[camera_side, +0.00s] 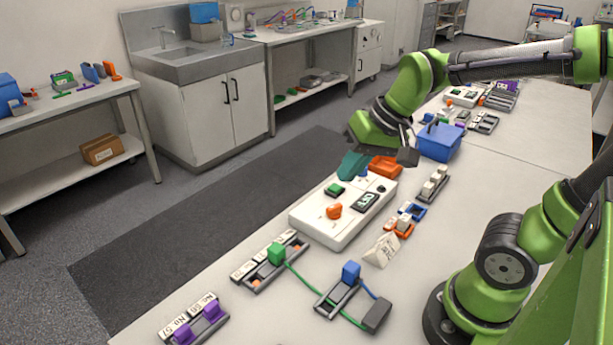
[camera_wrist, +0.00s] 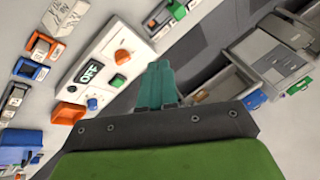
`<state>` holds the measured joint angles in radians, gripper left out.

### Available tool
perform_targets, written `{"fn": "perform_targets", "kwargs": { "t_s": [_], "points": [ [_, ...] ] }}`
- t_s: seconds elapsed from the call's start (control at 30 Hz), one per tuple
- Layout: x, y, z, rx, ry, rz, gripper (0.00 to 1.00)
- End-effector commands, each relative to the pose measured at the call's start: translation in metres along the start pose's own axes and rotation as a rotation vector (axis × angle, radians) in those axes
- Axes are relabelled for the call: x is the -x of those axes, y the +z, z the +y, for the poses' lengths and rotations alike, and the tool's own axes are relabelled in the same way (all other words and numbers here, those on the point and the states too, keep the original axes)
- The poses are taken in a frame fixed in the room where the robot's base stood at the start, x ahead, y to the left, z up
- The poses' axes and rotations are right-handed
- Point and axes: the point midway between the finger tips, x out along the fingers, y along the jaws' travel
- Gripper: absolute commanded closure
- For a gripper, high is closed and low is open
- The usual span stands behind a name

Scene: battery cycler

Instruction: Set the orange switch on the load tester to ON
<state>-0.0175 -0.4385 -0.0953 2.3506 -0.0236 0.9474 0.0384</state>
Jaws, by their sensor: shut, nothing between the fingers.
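The load tester (camera_side: 315,226) is a white box on the table; it also shows in the wrist view (camera_wrist: 105,45). Its orange switch (camera_side: 334,211) is a raised knob, seen in the wrist view (camera_wrist: 122,57) too. The display (camera_wrist: 90,72) reads OFF. A green button (camera_side: 334,189) sits on the panel, also visible in the wrist view (camera_wrist: 118,81). My gripper (camera_side: 351,166) has teal fingers, shut and empty, above the tester's far end and apart from the switch. In the wrist view the fingertips (camera_wrist: 160,66) appear right of the green button.
A blue bin (camera_side: 439,141) and an orange tray (camera_side: 386,166) stand beyond the tester. A white tent card (camera_side: 382,250) and a small orange holder (camera_side: 399,228) are to its right. Battery holders with green (camera_side: 277,254) and blue (camera_side: 351,271) blocks lie in front, with cables.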

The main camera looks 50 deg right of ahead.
Motion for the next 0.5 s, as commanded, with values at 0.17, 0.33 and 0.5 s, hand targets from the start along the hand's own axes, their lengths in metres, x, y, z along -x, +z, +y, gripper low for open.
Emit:
{"fn": "perform_targets", "kwargs": {
  "t_s": [0.17, 0.33, 0.5],
  "points": [
    [0.018, 0.035, -0.004, 0.131, -0.051, 0.107, 1.0],
    [0.031, 0.04, -0.008, 0.155, -0.073, 0.161, 0.89],
    [0.019, 0.03, -0.006, 0.132, -0.045, 0.104, 0.63]
  ]
}}
